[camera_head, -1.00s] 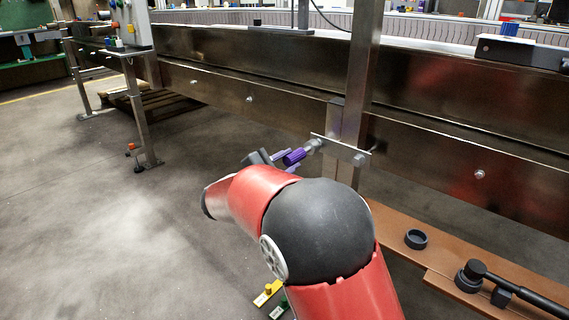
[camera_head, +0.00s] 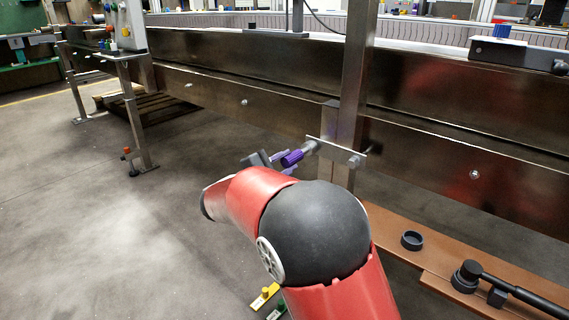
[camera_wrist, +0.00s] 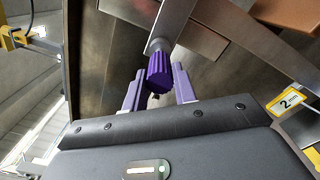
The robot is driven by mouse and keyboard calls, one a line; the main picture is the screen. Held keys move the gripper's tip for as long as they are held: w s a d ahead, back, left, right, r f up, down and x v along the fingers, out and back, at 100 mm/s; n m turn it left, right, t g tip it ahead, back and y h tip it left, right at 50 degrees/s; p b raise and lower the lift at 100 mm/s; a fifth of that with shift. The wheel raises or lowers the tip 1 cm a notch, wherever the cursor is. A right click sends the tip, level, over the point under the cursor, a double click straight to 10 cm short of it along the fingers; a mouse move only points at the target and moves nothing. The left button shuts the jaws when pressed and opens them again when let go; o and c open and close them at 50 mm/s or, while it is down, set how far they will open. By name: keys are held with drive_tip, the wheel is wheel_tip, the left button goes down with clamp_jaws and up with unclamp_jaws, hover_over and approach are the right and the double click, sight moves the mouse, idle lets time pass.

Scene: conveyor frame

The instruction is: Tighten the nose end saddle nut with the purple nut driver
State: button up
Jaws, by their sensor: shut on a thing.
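The purple nut driver (camera_head: 292,158) is in my gripper (camera_head: 276,161), its ribbed handle (camera_wrist: 160,73) between the two purple fingers (camera_wrist: 157,88) in the wrist view. Its grey socket end (camera_head: 309,147) meets the left end of the saddle plate (camera_head: 334,149), a flat metal bar across the upright post. The nut at that end is hidden by the socket, so I cannot tell how far it is turned. Another nut (camera_head: 355,160) shows at the plate's right end.
The steel conveyor side rail (camera_head: 445,160) runs behind the upright post (camera_head: 354,80). A brown shelf (camera_head: 395,228) at lower right holds a dark round cup (camera_head: 412,240) and a black-handled tool (camera_head: 510,288). Open floor (camera_head: 110,220) lies to the left.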

drive_tip(key=shift+b+v, duration=0.3)
drive_tip(key=shift+v, duration=2.35)
